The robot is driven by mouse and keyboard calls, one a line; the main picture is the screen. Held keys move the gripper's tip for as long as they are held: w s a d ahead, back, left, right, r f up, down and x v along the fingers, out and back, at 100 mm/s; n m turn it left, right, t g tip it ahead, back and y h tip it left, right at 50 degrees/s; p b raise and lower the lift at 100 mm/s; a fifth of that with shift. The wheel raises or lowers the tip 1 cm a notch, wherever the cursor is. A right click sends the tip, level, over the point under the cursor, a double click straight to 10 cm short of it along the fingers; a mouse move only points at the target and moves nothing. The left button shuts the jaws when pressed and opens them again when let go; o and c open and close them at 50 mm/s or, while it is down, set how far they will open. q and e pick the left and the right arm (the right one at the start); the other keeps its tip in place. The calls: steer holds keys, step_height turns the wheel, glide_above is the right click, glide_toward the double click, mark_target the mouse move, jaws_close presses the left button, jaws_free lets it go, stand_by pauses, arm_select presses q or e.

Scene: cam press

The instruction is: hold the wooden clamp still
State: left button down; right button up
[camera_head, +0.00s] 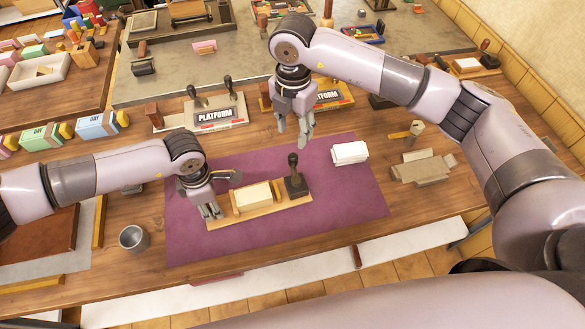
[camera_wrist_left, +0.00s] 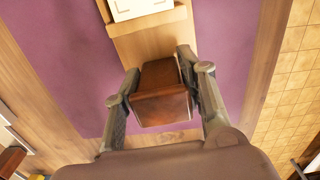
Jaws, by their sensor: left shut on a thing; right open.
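The wooden clamp (camera_head: 271,208) lies on a purple mat, with a long light-wood base, a cream block (camera_head: 256,195) between wooden pieces, and a dark upright handle (camera_head: 294,178) at its right end. My left gripper (camera_head: 211,212) is at its left end. In the left wrist view the left gripper (camera_wrist_left: 158,66) is shut on a dark brown wooden block (camera_wrist_left: 160,92) on the base, one finger on each side. The head view hides that block behind the gripper. My right gripper (camera_head: 292,138) is open and empty, above and behind the clamp, apart from it.
A white stack (camera_head: 350,153) lies on the purple mat (camera_head: 335,195) to the right. A metal cup (camera_head: 132,238) stands left of the mat. Platform-labelled stands (camera_head: 215,115) are behind it. Grey card pieces (camera_head: 424,167) lie at the right. The mat's front right is clear.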

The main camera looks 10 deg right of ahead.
mark_target(293, 155)
step_height(293, 155, down, 11)
steer(key=shift+r, duration=0.1)
stand_by(0.4)
steer(key=shift+c, duration=0.6)
jaws_close()
